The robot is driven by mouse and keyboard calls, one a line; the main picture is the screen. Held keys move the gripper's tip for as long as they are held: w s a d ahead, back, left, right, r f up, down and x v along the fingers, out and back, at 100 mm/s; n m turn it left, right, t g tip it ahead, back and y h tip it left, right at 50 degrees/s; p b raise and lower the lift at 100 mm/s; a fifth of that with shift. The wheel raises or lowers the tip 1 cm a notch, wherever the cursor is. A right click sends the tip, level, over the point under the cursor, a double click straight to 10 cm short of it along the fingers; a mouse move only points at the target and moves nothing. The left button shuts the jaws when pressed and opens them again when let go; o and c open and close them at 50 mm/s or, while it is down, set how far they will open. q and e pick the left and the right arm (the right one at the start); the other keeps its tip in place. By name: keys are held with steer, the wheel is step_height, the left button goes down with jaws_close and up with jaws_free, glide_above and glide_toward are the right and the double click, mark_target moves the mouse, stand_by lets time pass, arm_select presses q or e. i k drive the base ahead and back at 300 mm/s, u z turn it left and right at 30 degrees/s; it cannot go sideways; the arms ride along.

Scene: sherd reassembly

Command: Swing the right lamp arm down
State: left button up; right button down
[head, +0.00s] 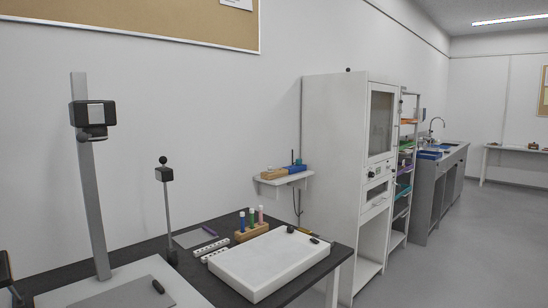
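A slim grey lamp arm (168,210) with a black box-shaped head (164,174) and a round black knob on top stands almost upright. Its foot is a black joint (172,257) at the dark table, to the right of the copy stand. The copy stand has a tall grey column (95,200), a black camera-like head (92,114) and a pale baseboard (82,297) cut off by the bottom edge. Neither of my grippers is in view.
A white slab-like box (268,262) lies on the dark table (150,251), with small black items on it. A wooden rack (252,233) of coloured tubes and a grey sheet (194,239) lie behind. A white cabinet (335,170) stands right; open floor (460,250) lies beyond.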

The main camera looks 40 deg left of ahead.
mark_target(163, 174)
steer(key=z, duration=0.3)
steer(key=i, duration=3.4)
steer(key=u, duration=4.25)
